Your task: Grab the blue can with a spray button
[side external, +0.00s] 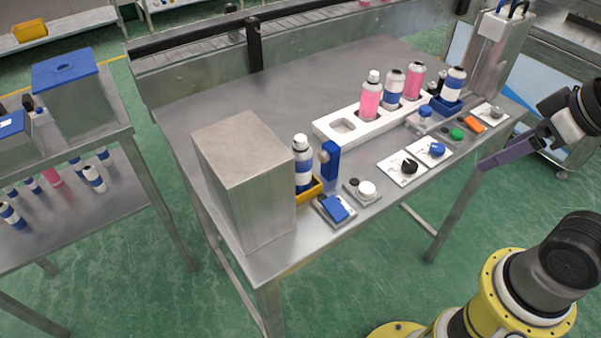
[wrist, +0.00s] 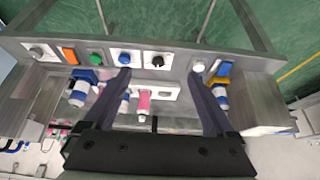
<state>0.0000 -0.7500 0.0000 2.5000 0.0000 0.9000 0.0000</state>
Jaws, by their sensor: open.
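One blue-and-white can (side external: 303,170) with a white top stands upright in a yellow holder (side external: 309,190) beside the large metal box. Another blue-and-white can (side external: 393,88) stands in the white rack. A third can (side external: 454,82) stands in a blue holder (side external: 445,105) at the far right end. I cannot tell for sure which tops are spray buttons. My gripper (side external: 486,165) is out beyond the table's front right edge, apart from all cans. In the wrist view its two fingers (wrist: 158,73) are spread with nothing gripped.
The white rack (side external: 337,143) also holds pink cans (side external: 371,98). Buttons and switches line the table's front edge, including blue (side external: 437,149), black (side external: 409,166) and green (side external: 456,134) ones. The metal box (side external: 245,180) fills the left end. The table behind the rack is clear.

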